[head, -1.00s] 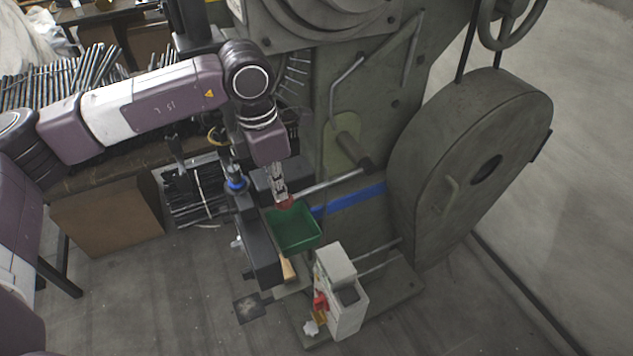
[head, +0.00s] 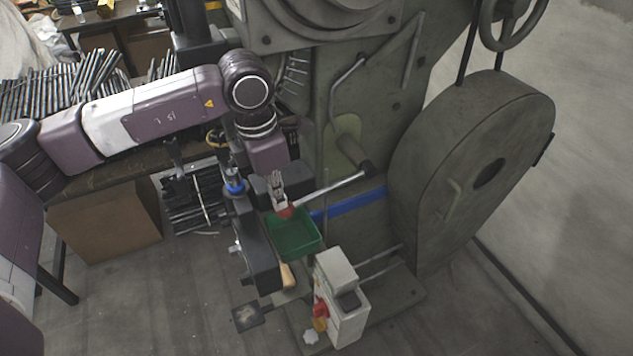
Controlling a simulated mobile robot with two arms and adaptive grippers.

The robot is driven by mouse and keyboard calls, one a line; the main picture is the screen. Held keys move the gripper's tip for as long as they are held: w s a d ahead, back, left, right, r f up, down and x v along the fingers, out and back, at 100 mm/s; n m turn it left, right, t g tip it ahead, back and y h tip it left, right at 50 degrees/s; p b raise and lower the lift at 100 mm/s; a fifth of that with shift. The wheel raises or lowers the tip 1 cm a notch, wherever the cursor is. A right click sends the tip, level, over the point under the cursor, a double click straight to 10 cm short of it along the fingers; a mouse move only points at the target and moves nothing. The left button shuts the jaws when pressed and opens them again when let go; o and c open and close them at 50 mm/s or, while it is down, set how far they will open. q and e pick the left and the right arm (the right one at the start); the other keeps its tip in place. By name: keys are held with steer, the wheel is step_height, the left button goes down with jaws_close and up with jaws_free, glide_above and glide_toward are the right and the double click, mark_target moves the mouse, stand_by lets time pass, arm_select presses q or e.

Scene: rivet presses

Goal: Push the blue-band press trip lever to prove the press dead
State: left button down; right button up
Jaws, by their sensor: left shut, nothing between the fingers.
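The press (head: 350,130) is a large grey-green machine with a blue band (head: 352,204) painted low on its frame. Its trip lever (head: 330,189) is a metal rod that slopes down to the left from a pivot and ends in a red knob (head: 286,212). My left gripper (head: 279,200) points down, shut and empty, with its fingertips at the top of the red knob. They look to be touching it, though the fingertips are small here. My right gripper is not in view.
A green bin (head: 308,246) sits just below the knob. A white control box (head: 341,305) with a red switch stands in front of it. A large guarded wheel (head: 480,180) is at right. A bench with metal rods (head: 75,85) lies behind my left arm.

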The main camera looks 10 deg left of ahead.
arm_select(q)
steer(key=shift+f+b, duration=0.6)
steer(key=shift+f, duration=0.35)
steer(key=shift+d+f+b, duration=0.1)
steer(key=shift+f+b, duration=0.5)
steer(key=shift+b, duration=0.1)
steer(key=shift+r, duration=0.1)
steer(key=shift+a+r+p, duration=0.2)
steer(key=shift+r+p, duration=0.15)
steer(key=shift+r, duration=0.1)
steer(key=r, duration=0.1)
steer(key=s+a+r+p, duration=0.1)
steer(key=a+r, duration=0.1)
steer(key=r, duration=0.1)
steer(key=shift+s+p, duration=0.25)
steer(key=shift+p, duration=0.1)
